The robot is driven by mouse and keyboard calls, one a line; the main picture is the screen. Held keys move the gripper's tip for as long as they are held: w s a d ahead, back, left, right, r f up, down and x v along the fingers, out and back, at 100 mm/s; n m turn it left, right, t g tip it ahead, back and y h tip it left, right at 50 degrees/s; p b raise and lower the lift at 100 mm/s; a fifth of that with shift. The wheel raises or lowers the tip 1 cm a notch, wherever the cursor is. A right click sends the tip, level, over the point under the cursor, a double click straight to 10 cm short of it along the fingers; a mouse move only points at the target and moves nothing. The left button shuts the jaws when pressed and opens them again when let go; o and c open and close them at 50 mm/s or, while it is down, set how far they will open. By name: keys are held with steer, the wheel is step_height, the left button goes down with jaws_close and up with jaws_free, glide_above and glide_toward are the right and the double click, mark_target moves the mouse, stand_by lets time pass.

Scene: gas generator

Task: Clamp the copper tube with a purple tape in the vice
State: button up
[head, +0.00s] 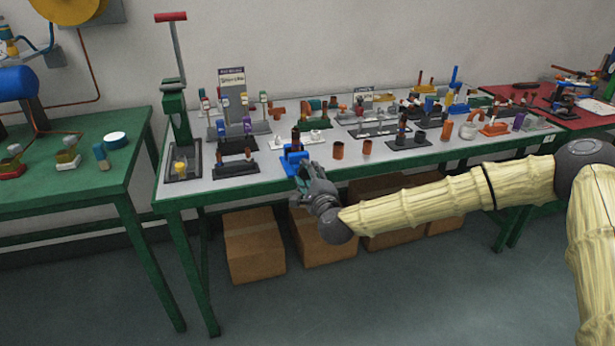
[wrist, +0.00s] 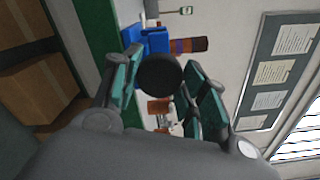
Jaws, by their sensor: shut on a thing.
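The blue vice (head: 292,158) stands near the front edge of the workbench, and it also shows in the wrist view (wrist: 153,42). The copper tube with purple tape (wrist: 188,45) stands upright at the vice, its lower end hidden by the blue jaws. It looks small and dark in the head view (head: 296,137). My gripper (head: 304,176) is at the front of the vice, low by the bench edge. In the wrist view its fingers (wrist: 160,78) are closed around a black round knob (wrist: 159,74), apparently the vice's handle. They do not touch the tube.
Short copper pieces (head: 338,150) stand right of the vice on the workbench (head: 240,188). Other fixtures crowd the bench behind. A tall green press (head: 176,110) is at the left. Cardboard boxes (head: 254,247) lie below; the floor in front is clear.

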steer(key=shift+f+m+b, duration=0.1)
steer(key=shift+m+b, duration=0.35)
steer(key=shift+m, duration=0.05)
stand_by(0.4)
steer(key=o, duration=1.1)
steer(key=shift+c, duration=0.2)
steer(key=n+p, duration=0.2)
steer(key=n, duration=0.3)
steer(key=shift+r, duration=0.2)
steer(key=shift+f+n, duration=0.15)
steer(key=shift+n, duration=0.15)
